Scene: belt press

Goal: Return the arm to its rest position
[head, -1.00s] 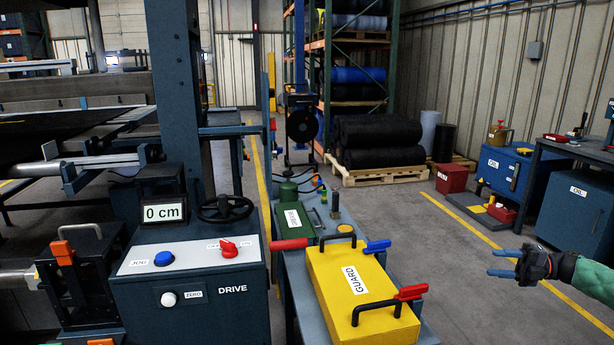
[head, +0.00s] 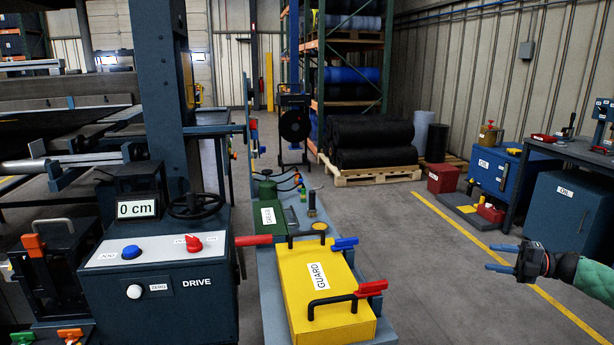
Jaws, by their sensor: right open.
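My right gripper (head: 496,257) is at the right edge of the head view, with its two blue fingers apart and nothing between them. It points left over open floor, clear of the yellow guard box. My right arm (head: 592,276), in a green sleeve, comes in from the right. My left gripper is not in view.
The drive console (head: 160,290) with a 0 cm display stands at lower left. The yellow guard box (head: 312,265), with black handles, lies on a bench at centre. Blue cabinets (head: 560,208) stand at right. Floor between the bench and my right gripper is free.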

